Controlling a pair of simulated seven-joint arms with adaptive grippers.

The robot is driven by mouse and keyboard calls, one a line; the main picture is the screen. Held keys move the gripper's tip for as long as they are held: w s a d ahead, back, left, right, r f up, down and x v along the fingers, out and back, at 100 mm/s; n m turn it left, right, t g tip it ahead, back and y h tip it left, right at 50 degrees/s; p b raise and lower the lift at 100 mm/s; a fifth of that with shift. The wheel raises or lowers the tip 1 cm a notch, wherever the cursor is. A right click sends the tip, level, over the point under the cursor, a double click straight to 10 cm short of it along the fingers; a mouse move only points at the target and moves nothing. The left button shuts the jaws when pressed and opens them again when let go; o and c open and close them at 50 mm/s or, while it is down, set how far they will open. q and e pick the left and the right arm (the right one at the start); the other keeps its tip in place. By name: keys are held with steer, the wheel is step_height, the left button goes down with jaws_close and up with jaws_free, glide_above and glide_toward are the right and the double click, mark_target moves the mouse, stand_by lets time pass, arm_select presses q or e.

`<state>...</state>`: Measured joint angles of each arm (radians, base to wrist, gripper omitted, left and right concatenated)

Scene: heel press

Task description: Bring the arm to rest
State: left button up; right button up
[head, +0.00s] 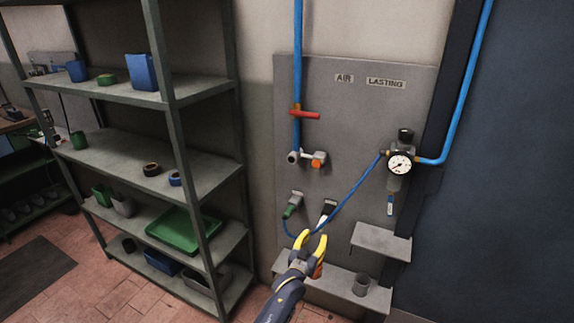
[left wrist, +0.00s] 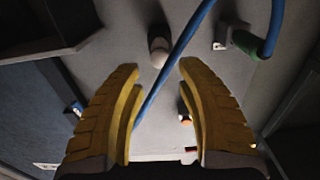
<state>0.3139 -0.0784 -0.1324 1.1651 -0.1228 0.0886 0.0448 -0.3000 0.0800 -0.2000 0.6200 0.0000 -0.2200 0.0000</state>
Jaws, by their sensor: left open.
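My left gripper (head: 311,245) shows in the head view in front of the lower part of a grey wall panel (head: 350,110). Its yellow fingers are open, with nothing gripped between them. In the left wrist view the open fingers (left wrist: 158,105) frame the panel (left wrist: 130,60). A blue hose (left wrist: 170,75) crosses the gap in that view; I cannot tell whether it lies between the fingers or behind them. The hose (head: 352,190) runs from a gauge unit (head: 399,165) down to a green connector (head: 292,207), which also shows in the wrist view (left wrist: 248,43). My right gripper is not in view.
A red-handled valve (head: 305,114) and an orange-tipped fitting (head: 317,160) stick out above the gripper. Small ledges (head: 382,241) jut out at right, with a grey cup (head: 361,284) on the lower one. A shelf rack (head: 205,177) with bins stands at left.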

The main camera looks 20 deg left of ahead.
arm_select(q)
steer(key=s+a+f+g+y, duration=0.1)
steer(key=s+a+f+g, duration=0.15)
steer(key=s+f, duration=0.8)
steer(key=s+a+f+m+g, duration=0.1)
steer(key=s+f+g, duration=0.2)
steer(key=s+f, duration=0.75)
steer(key=s+a+f+g+y, duration=0.1)
steer(key=s+a+f+g, duration=0.3)
steer(key=f, duration=1.1)
steer(key=s+a+f+g, duration=0.15)
steer(key=s+f, duration=0.45)
steer(key=s, duration=0.6)
steer(key=s+a+f+g, duration=0.1)
steer(key=s+f+g, duration=0.1)
steer(key=s+f, duration=0.65)
steer(key=s+a+f+g, duration=0.1)
steer(key=s+a, duration=0.1)
steer(key=s, duration=1.1)
steer(key=s+a+m+g, duration=0.1)
steer(key=s+a+g, duration=0.1)
steer(key=s, duration=1.2)
steer(key=shift+a+f+y, duration=0.3)
steer(key=shift+f+y, duration=0.05)
steer(key=shift+y, duration=0.05)
